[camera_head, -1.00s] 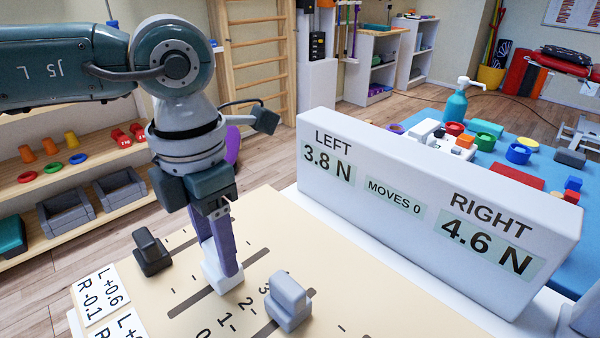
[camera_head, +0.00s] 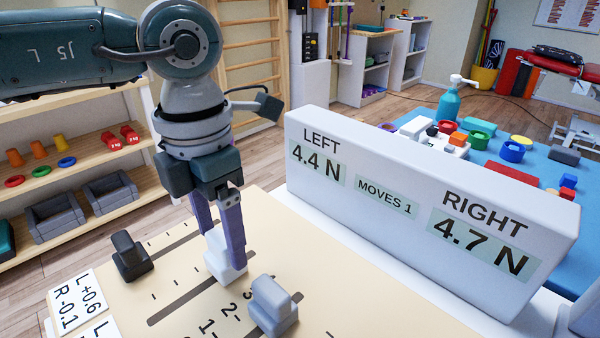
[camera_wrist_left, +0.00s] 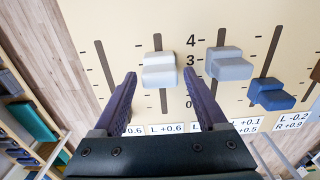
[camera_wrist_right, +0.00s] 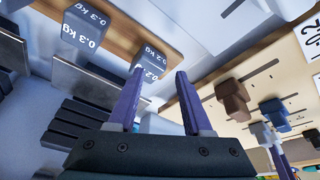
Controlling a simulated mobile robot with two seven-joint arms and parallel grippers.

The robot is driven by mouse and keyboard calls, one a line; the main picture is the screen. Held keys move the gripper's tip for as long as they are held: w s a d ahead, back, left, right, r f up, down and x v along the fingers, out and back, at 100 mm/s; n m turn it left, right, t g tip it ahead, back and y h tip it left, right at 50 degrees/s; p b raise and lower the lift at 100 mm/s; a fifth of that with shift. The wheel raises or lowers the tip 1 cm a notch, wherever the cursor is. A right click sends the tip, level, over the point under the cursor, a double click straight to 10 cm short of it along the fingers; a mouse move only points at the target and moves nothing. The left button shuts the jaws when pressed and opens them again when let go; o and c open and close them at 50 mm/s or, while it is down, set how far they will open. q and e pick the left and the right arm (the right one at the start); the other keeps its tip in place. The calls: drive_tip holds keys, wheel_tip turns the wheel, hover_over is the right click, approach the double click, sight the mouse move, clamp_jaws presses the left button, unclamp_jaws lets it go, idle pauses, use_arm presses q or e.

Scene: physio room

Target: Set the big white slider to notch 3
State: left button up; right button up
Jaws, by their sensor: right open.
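The big white slider (camera_head: 223,265) stands in a slot of the cream board, under my left gripper (camera_head: 222,245). In the left wrist view the slider (camera_wrist_left: 160,70) lies between the two spread fingertips, with a gap on each side. It sits roughly beside the 3 or a little below it; the raised knob hides the exact notch. A light grey slider (camera_head: 273,305) stands in the neighbouring slot, and it also shows in the left wrist view (camera_wrist_left: 228,65). My right gripper (camera_wrist_right: 154,78) is open, above grey weights.
The display block (camera_head: 430,205) behind the board reads LEFT 4.4 N, MOVES 1, RIGHT 4.7 N. A dark grey slider (camera_head: 131,255) stands at the board's left. A blue slider (camera_wrist_left: 270,93) shows in the left wrist view. Label cards (camera_head: 80,300) lie at the front left.

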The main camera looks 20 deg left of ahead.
sight(219, 237)
use_arm(q)
drive_tip(key=shift+o, duration=0.6)
wheel_tip(219, 237, up, 10)
idle(0.4)
